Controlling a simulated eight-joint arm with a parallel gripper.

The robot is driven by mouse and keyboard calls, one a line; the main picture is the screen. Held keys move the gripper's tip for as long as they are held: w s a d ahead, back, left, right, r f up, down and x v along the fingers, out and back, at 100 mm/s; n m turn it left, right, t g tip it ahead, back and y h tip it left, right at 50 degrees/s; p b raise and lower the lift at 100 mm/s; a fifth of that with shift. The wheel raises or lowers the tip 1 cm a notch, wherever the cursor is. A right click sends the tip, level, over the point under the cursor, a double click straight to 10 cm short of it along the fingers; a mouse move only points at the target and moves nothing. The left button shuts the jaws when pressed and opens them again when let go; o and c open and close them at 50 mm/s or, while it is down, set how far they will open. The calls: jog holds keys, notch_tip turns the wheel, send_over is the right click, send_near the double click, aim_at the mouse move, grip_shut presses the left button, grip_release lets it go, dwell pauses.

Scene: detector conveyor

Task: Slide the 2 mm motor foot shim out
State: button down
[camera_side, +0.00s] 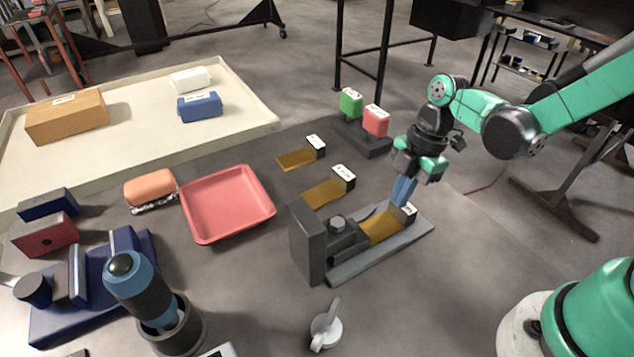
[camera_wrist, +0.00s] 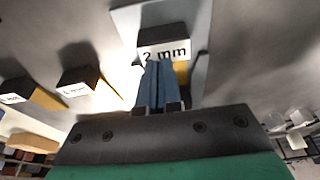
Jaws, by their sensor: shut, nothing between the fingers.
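The 2 mm shim is a brass plate (camera_side: 381,228) with a dark block tab (camera_wrist: 163,38) whose white label reads "2 mm". In the side view the plate lies on the grey base (camera_side: 350,262), its far end against the dark motor mount (camera_side: 309,243). My gripper (camera_side: 403,190) points down at the label end of this shim. Its blue fingers (camera_wrist: 158,88) are shut with nothing between them, right at the label face in the wrist view. I cannot tell whether they touch it. The fingers hide part of the tab and plate.
Two other brass shims with labelled tabs (camera_side: 328,192) (camera_side: 300,157) lie on the table left of the base. A red tray (camera_side: 228,238) stands farther left. A dark stand with green and red blocks (camera_side: 376,121) is behind. A grey knob (camera_side: 326,328) lies in front.

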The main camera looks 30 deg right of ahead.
jog(key=shift+d+f+h, duration=0.15)
jog(key=shift+d+h, duration=0.35)
jog(key=shift+d, duration=0.25)
jog(key=shift+r, duration=0.65)
jog(key=d, duration=1.1)
jog(key=shift+d, duration=0.35)
jog(key=shift+a+r+m, duration=0.1)
jog(key=shift+r+m, duration=0.25)
jog(key=shift+m, duration=0.05)
jog(key=s+a+r+m+t+h, duration=0.1)
jog(key=s+a+r+m+t, duration=0.1)
jog(key=a+r+m+t, duration=0.5)
jog(key=a+r+m, duration=0.1)
jog(key=a+m, duration=0.3)
jog(key=m, duration=0.6)
jog(key=shift+s+r+h, duration=0.3)
jog(key=shift+r+h, duration=0.05)
jog(key=shift+h, duration=0.05)
